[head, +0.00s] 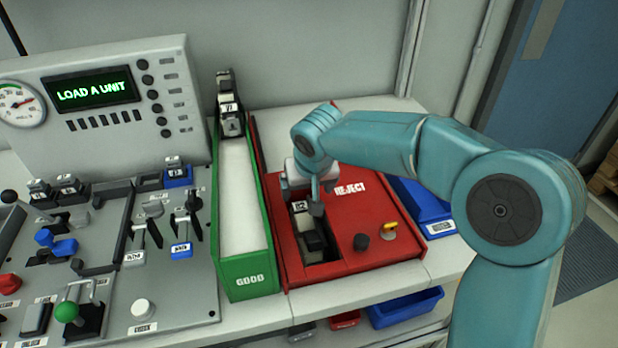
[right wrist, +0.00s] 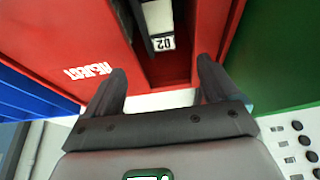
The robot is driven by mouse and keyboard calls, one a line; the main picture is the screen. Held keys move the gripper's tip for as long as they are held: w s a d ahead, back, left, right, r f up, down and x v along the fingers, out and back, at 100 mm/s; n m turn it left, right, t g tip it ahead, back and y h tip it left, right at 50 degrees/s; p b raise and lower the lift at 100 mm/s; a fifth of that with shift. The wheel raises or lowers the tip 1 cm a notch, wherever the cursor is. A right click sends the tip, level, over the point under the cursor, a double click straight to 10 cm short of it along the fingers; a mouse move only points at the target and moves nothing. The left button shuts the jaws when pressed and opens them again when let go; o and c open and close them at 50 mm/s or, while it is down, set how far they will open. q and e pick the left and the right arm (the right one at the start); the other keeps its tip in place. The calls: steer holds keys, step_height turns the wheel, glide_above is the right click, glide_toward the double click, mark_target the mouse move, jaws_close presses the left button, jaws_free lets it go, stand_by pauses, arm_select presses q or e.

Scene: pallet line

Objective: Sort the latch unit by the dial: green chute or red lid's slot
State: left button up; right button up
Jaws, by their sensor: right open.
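A dark latch unit (head: 313,240) with a white label that seems to read 02 sits in the slot of the red REJECT lid (head: 345,215). It also shows between the fingers, further off, in the right wrist view (right wrist: 158,18). My right gripper (head: 308,200) is open at the slot's far end, with its fingers apart and nothing between them. The green GOOD chute (head: 250,275) stands just left of the red box; another dark unit (head: 230,120) is at its far end. The round dial (head: 18,106) is on the grey console at the left. My left gripper is not in view.
The console display (head: 92,92) reads LOAD A UNIT. A grey fixture panel (head: 175,290) with levers and clamps lies left of the chute.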

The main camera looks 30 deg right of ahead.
steer(key=p+v, duration=0.1)
steer(key=v, duration=1.5)
steer(key=shift+p, duration=0.3)
steer(key=shift+s, duration=0.2)
